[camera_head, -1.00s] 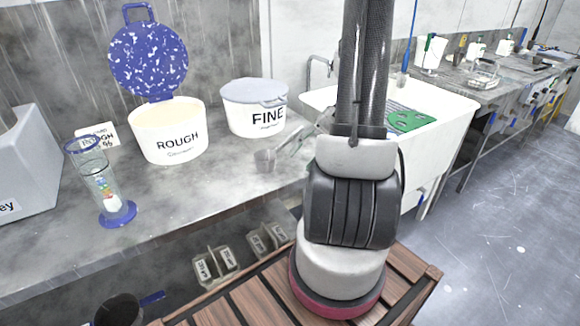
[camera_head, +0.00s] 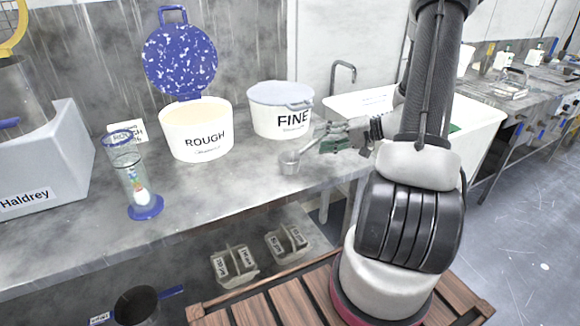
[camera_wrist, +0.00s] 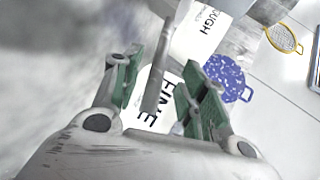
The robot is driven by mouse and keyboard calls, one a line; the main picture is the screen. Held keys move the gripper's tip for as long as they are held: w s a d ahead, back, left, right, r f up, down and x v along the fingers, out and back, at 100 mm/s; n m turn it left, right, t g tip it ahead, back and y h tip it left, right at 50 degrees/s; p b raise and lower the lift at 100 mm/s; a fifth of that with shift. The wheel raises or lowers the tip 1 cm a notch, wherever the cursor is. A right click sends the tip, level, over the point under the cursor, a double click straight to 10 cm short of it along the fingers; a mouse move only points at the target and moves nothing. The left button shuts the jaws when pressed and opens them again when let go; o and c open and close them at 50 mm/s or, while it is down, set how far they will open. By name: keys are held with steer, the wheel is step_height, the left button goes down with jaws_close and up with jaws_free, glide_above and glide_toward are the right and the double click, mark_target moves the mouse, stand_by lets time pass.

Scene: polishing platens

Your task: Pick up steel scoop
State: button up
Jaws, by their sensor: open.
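The steel scoop (camera_head: 289,162) rests on the grey bench in front of the FINE tub, its cup at the left and its handle slanting up to the right. My gripper (camera_head: 330,138), with green finger pads, is at the handle's right end in the head view. In the wrist view the grey handle (camera_wrist: 155,85) shows between the two open fingers of my gripper (camera_wrist: 160,78). A gap shows on the left side; whether the right finger touches the handle I cannot tell. The scoop's cup is not clear in the wrist view.
The FINE tub (camera_head: 280,112) with its lid shut stands just behind the scoop. The ROUGH tub (camera_head: 197,135), its speckled blue lid raised, is to the left, with a glass cylinder (camera_head: 133,180) beyond. A white sink (camera_head: 350,103) is at the right.

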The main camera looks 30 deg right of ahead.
mark_target(318, 141)
steer(key=x, duration=0.3)
steer(key=shift+w+a+f, duration=0.1)
steer(key=shift+a+f, duration=0.1)
steer(key=shift+c, duration=0.3)
jaws_close()
steer(key=shift+r, duration=0.1)
step_height(318, 141, up, 10)
steer(key=shift+f, duration=0.1)
